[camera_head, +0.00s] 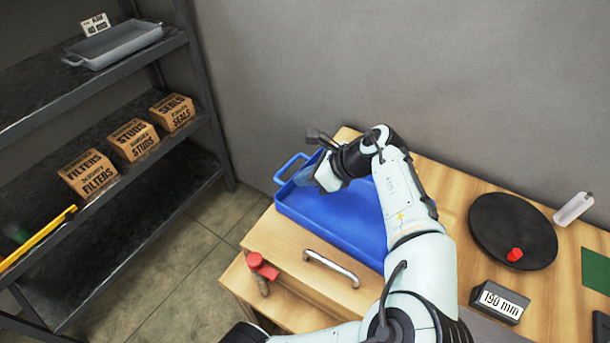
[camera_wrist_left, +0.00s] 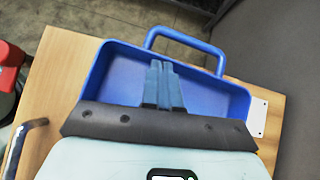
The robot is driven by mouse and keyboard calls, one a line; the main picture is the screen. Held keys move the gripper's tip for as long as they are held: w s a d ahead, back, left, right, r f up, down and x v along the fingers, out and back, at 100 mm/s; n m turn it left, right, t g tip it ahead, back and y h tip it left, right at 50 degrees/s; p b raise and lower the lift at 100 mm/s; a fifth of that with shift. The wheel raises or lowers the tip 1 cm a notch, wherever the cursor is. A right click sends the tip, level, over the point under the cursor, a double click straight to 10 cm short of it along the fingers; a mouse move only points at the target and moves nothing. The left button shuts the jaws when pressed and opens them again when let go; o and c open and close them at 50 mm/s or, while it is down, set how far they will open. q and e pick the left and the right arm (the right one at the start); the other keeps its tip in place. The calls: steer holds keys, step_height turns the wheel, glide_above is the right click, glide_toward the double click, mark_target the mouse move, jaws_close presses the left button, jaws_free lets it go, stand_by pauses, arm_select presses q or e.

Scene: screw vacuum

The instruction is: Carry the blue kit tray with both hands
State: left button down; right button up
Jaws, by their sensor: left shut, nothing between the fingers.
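The blue kit tray (camera_head: 340,222) lies on the wooden bench top, with a loop handle (camera_head: 288,166) at its far left end. My left arm crosses over the tray and hides part of it, including its right end. My left gripper (camera_head: 303,178) is shut and empty, over the tray's left end near the handle. In the left wrist view, the closed fingers (camera_wrist_left: 160,66) show in front of the tray (camera_wrist_left: 215,92), pointing toward the handle (camera_wrist_left: 187,42), which they do not grip. My right gripper is not in view.
A dark shelf rack at the left holds a grey tray (camera_head: 118,44) and labelled boxes (camera_head: 134,141). A red-topped part (camera_head: 262,267) and a metal handle (camera_head: 331,268) are at the bench front. A black disc (camera_head: 513,232) and "190 mm" block (camera_head: 499,302) stand right.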

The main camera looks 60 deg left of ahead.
mark_target(279, 175)
arm_select(q)
steer(key=shift+s+a, duration=0.1)
steer(key=shift+s, duration=0.05)
steer(key=shift+s+a+b, duration=0.2)
steer(key=shift+a+b, duration=0.1)
steer(key=s+a, duration=0.2)
steer(key=s+a+b, duration=0.1)
steer(key=a, duration=0.1)
steer(key=shift+s+a+f, duration=0.1)
steer(key=shift+s+a, duration=0.25)
steer(key=shift+d, duration=0.1)
